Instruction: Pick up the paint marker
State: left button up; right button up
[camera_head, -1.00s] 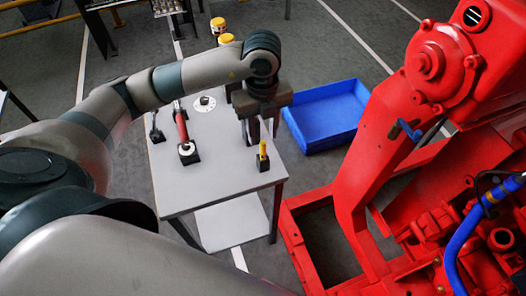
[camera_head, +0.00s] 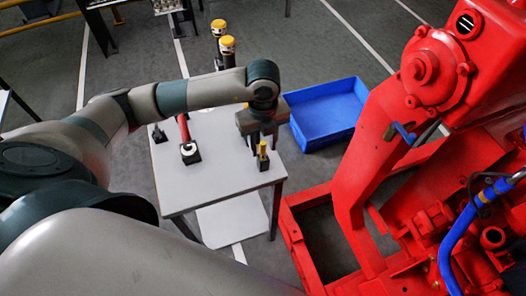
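The paint marker (camera_head: 262,149) is yellow and stands upright in a small black block (camera_head: 263,163) near the right front edge of the grey table (camera_head: 228,180). My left gripper (camera_head: 262,141) points down at the marker, close above and behind its top. Its fingers look apart, with nothing seen held between them. I cannot tell whether they touch the marker or stand around it. The marker is in its block. My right gripper is not in view.
A red-handled tool in a black holder (camera_head: 190,153) stands left on the table. Two yellow-capped containers (camera_head: 227,50) stand behind my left arm. A blue bin (camera_head: 325,115) lies right of the table. The red pumpset (camera_head: 430,150) fills the right side.

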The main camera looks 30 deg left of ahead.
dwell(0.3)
pick_arm(q)
grip_shut()
jog(key=shift+r, duration=0.1)
jog(key=shift+r+b, duration=0.3)
jog(key=shift+r, duration=0.25)
notch_tip(320, 180, up, 8)
jog(key=shift+f+b, duration=0.2)
jog(key=shift+b, duration=0.8)
jog(key=shift+r, duration=0.6)
